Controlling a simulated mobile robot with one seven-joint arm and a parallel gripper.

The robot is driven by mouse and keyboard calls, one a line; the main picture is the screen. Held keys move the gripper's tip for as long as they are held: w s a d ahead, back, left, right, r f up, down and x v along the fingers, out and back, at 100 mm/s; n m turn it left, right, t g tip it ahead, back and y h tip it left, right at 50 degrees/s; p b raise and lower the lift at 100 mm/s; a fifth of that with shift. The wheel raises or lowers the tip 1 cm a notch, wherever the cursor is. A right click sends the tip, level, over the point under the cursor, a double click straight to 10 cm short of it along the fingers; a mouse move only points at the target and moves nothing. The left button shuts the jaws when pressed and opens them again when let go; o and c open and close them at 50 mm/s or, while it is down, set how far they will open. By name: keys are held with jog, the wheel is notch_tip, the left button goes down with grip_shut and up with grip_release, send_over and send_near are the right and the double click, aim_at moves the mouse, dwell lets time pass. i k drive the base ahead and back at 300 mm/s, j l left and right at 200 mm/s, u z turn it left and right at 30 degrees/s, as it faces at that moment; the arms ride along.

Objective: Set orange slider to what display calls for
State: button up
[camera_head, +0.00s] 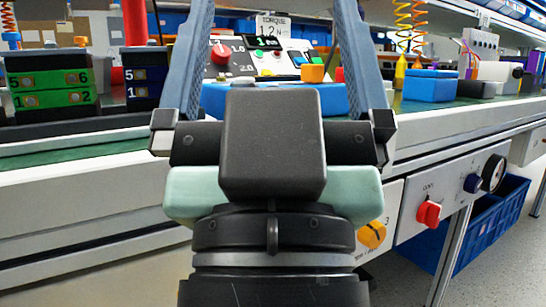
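My gripper (275,6) fills the middle foreground. Its two blue-grey fingers stand wide apart, with nothing held, and their tips run out at the top edge. Between them, back on the bench, a white sign (273,27) reads "TORQUE 1.2 N". A dark display (264,42) sits just below it, its digits too small to read surely. A red knob (221,53) is on a panel with marks, among them 1.0 and 2.0. An orange block-like part (312,73) shows right of the panel's middle; I cannot tell whether it is a slider. My gripper hides the panel's lower part.
Green (50,88) and dark blue (143,82) numbered modules stand at left. A blue box (430,86) lies at right. Blue crates (485,225) stand below.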

aim_at(309, 73)
jog(key=i+l+u, duration=0.2)
jog(key=l+u, duration=0.3)
jog(key=l, duration=0.3)
jog(key=l+u, duration=0.5)
jog(key=l, duration=0.3)
